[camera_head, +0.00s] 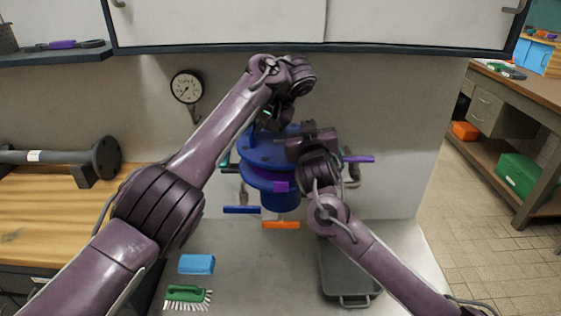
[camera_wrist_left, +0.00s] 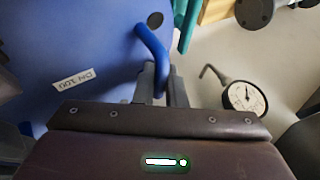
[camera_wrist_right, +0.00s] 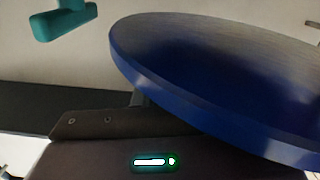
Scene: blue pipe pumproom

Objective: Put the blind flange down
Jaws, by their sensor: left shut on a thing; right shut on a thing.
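The blind flange (camera_head: 262,155) is a blue disc over the lower blue pipe flange (camera_head: 262,181) in the head view; whether they touch is unclear. My left gripper (camera_head: 263,124) is shut on its bent blue handle, which shows in the left wrist view (camera_wrist_left: 152,48) with the labelled disc face (camera_wrist_left: 60,50). My right gripper (camera_head: 292,147) is shut at the disc's right side. In the right wrist view the blue disc (camera_wrist_right: 200,75) covers much of the picture and my right fingers (camera_wrist_right: 138,98) are at its edge, partly hidden.
T-handles in orange (camera_head: 281,225), blue (camera_head: 241,210) and purple (camera_head: 358,159) stick out around the pipe. A grey tray (camera_head: 348,285) stands at the front right. A blue sponge (camera_head: 196,264) and a green brush (camera_head: 187,294) lie front left. A gauge (camera_head: 187,87) hangs behind.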

